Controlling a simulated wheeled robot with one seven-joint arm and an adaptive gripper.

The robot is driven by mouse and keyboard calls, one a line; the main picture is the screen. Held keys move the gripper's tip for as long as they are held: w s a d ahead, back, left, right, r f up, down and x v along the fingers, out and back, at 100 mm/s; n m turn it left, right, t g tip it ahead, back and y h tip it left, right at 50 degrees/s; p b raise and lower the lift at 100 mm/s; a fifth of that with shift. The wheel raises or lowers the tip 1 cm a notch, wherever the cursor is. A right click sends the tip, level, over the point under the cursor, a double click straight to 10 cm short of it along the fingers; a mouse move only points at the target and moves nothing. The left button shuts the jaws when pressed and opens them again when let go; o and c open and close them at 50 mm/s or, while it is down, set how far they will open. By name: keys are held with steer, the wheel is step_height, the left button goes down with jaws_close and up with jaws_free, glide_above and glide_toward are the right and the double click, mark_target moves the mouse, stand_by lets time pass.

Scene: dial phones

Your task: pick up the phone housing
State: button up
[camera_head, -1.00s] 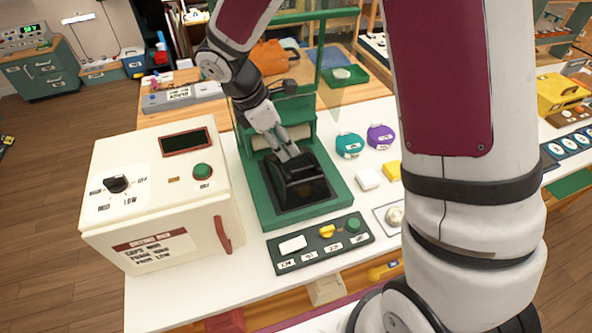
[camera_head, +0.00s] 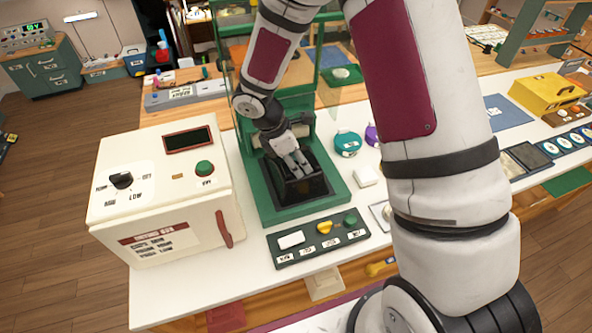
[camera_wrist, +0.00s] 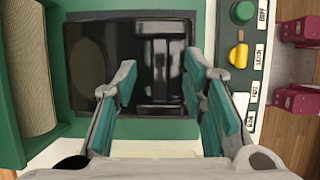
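The phone housing (camera_head: 303,189) is a glossy black piece lying in the green fixture (camera_head: 264,201) on the white bench. In the wrist view the housing (camera_wrist: 86,45) fills the upper middle, with a raised block at its right part. My gripper (camera_head: 294,170) is over the housing in the head view. In the wrist view my gripper (camera_wrist: 160,72) is open, with its teal-padded fingers apart and the housing seen between and beyond them. No clear contact shows. My fingers hide part of the housing.
A white drying box (camera_head: 160,195) with a red handle stands left of the fixture. A control panel (camera_head: 318,240) with a yellow knob lies in front. Teal (camera_head: 347,144) and purple round pieces are to the right. Green posts and a clear panel rise behind.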

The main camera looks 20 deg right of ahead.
steer(key=shift+c, duration=0.5)
jaws_close()
steer(key=shift+r, duration=0.15)
